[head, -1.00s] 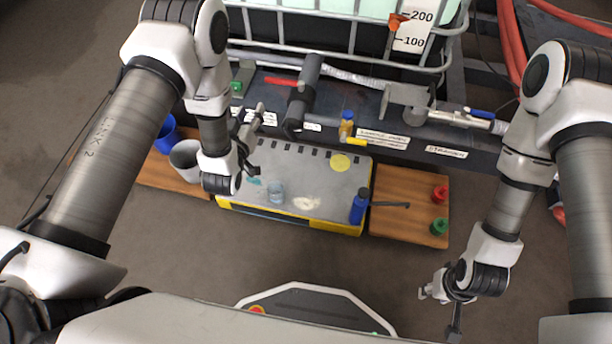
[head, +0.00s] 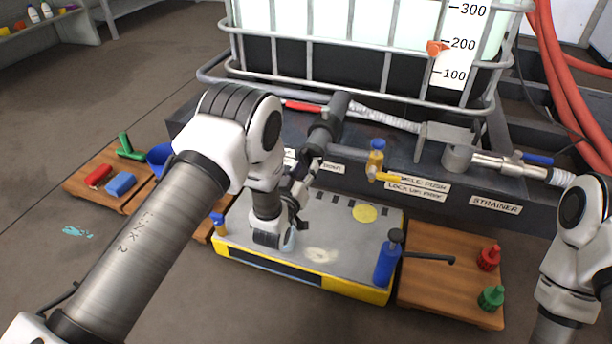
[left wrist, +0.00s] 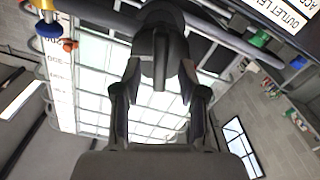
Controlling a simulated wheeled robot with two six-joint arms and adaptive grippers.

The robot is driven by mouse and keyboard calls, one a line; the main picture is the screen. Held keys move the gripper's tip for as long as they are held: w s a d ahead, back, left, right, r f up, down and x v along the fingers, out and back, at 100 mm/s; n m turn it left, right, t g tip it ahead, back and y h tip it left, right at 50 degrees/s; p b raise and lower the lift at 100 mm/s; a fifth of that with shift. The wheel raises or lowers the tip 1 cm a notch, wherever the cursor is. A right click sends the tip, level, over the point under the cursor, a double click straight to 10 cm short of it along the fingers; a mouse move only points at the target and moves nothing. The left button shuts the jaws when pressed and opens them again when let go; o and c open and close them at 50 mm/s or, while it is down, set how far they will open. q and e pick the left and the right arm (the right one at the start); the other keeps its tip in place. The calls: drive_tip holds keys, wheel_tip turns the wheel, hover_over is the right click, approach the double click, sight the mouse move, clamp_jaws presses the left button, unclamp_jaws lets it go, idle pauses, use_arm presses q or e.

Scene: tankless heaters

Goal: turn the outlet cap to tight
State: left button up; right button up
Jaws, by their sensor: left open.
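The black outlet pipe (head: 330,120) comes forward from under the white tank, and its dark end with the outlet cap (head: 317,143) points down toward the front. My left gripper (head: 304,178) is just below this end, open. In the left wrist view the dark outlet end (left wrist: 160,45) is ahead of my left gripper (left wrist: 160,100), roughly centred between the two spread fingers. I cannot tell whether the fingers touch it, or how tight the cap is. My right arm shows at the right edge, with its gripper out of the picture.
A red handle (head: 303,106) lies beside the outlet pipe. A yellow-and-blue valve (head: 376,160) stands to its right. A wooden board (head: 430,285) holds red and green caps.

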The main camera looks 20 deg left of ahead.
use_arm(q)
drive_tip(key=shift+w+f, duration=0.1)
drive_tip(key=shift+w, duration=0.5)
clamp_jaws()
drive_tip(key=shift+r, duration=0.2)
